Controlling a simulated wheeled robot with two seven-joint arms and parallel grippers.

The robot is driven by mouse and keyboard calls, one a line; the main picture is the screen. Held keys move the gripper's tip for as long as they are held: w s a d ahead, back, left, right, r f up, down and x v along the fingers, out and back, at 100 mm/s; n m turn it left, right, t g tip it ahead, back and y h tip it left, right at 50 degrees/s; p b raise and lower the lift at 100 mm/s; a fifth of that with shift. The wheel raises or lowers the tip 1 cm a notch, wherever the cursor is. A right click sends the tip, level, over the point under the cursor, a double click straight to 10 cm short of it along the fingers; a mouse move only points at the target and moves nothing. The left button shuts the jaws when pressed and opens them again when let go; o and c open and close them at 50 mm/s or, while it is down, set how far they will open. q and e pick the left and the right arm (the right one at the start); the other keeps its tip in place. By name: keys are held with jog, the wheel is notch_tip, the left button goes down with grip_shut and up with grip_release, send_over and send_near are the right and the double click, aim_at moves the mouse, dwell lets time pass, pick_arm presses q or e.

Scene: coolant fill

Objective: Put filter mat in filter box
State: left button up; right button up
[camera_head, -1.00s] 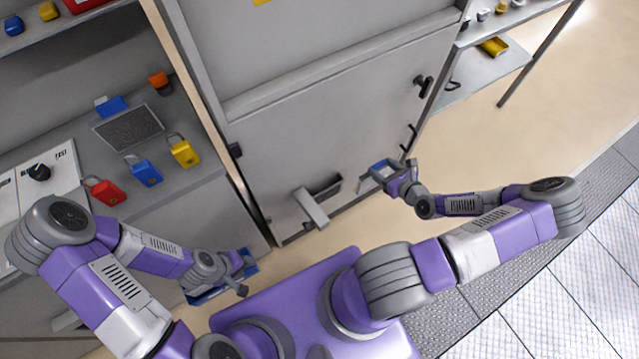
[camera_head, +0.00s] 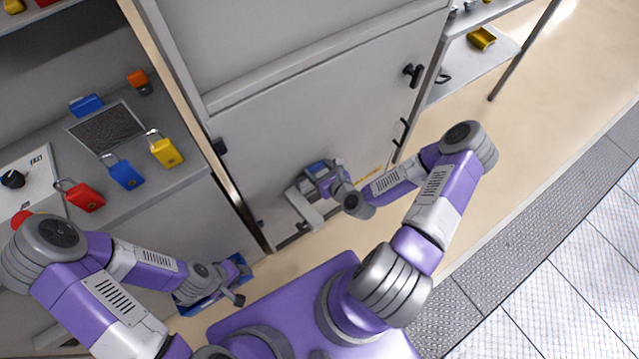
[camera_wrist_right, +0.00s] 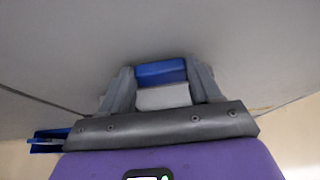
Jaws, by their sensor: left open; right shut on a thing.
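The filter mat (camera_head: 106,128) appears to be the dark, textured, light-rimmed panel lying on the grey bench at left. A light grey box-like part (camera_head: 302,207), probably the filter box, juts out low on the grey cabinet's front. My right gripper (camera_head: 315,172) is at this part and partly covers it. In the right wrist view, its fingers (camera_wrist_right: 163,88) are closed around a light grey piece (camera_wrist_right: 163,97), with a blue block beyond it; the filter mat is not there. My left gripper (camera_head: 215,284) is open and empty, low beside the bench front, well away from the mat.
The tall grey cabinet (camera_head: 320,100) has a black handle (camera_head: 413,75). A shelf with a yellow bin (camera_head: 482,39) stands at upper right. The floor at right is clear.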

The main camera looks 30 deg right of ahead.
notch_tip(320, 180, down, 8)
jog(key=b, duration=0.2)
jog(key=shift+r+b, duration=0.25)
jog(key=shift+b, duration=0.15)
jog(key=o, duration=1)
jog(key=shift+f, duration=0.2)
jog(key=o, duration=0.5)
